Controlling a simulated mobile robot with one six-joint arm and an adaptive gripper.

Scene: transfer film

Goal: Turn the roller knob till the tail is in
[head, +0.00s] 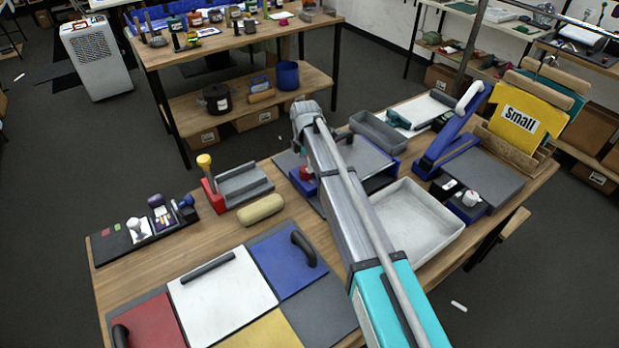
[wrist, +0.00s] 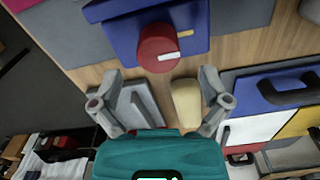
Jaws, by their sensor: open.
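The roller knob (wrist: 157,46) is a red round knob with a white mark, on the front of a blue housing (wrist: 190,22) in the wrist view. The knob (head: 305,173) also shows small in the head view, beside my arm, on the blue machine with a grey top (head: 366,160). My gripper (wrist: 160,77) is open and empty. Its two fingers are spread either side of and short of the knob, with no contact visible. My gripper is hidden behind my arm in the head view. I cannot make out the film tail.
A cream roll (head: 261,209) and a grey slotted block with a red end (head: 243,185) lie near the knob. A panel of coloured lids with black handles (head: 208,267) fills the front. A white tray (head: 414,222) and a blue lever press (head: 452,135) stand right.

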